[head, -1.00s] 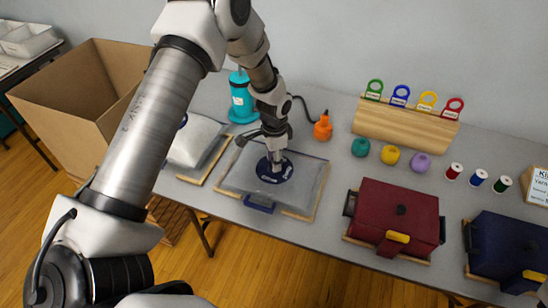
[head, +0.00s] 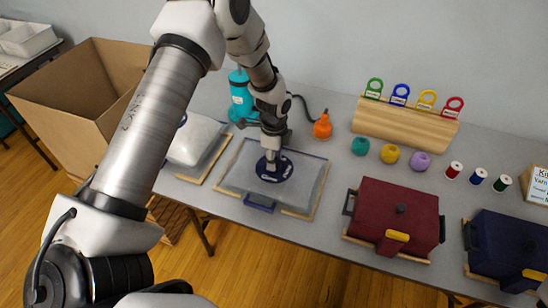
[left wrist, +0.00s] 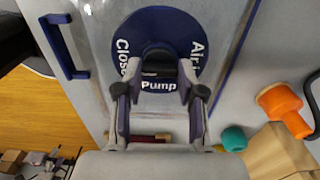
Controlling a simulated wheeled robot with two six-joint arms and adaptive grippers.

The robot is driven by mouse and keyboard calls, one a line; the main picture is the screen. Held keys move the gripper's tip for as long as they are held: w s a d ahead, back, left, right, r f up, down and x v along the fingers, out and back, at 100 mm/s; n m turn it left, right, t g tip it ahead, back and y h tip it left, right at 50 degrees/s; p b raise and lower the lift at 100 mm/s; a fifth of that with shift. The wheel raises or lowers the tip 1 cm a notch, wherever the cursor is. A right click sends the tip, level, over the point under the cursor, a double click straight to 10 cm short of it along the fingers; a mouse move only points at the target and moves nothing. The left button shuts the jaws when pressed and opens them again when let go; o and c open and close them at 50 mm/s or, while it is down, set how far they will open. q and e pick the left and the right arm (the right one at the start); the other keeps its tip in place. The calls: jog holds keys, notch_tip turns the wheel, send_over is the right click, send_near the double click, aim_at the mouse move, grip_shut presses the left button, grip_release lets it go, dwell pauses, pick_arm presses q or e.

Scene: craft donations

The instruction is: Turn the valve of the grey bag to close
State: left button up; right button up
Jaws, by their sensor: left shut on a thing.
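The grey bag (head: 306,185) lies flat on a wooden-edged board on the table in the head view. Its round dark blue valve dial (head: 287,168) is near the bag's middle and also shows in the left wrist view (left wrist: 160,22), with the words Close, Pump and Air around the rim. My left gripper (head: 272,162) points down onto the dial. In the left wrist view its fingers (left wrist: 160,74) are shut on the dark valve knob (left wrist: 158,62), near the word Pump. The fingers partly hide the knob, so its exact setting is unclear. My right gripper is not in view.
A white bag (head: 196,138) lies to the left, with a teal pump (head: 241,102) behind. An orange nozzle (head: 322,127) on a black hose is close behind the grey bag. Yarn balls, a tag rack (head: 404,123) and a red case (head: 392,215) stand to the right.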

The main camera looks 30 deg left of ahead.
pick_arm(q)
jog(key=shift+s, duration=0.1)
dwell(0.3)
jog(key=o, duration=1.2)
jog(key=shift+c, duration=0.2)
notch_tip(320, 180, up, 12)
jog(key=shift+f, duration=0.1)
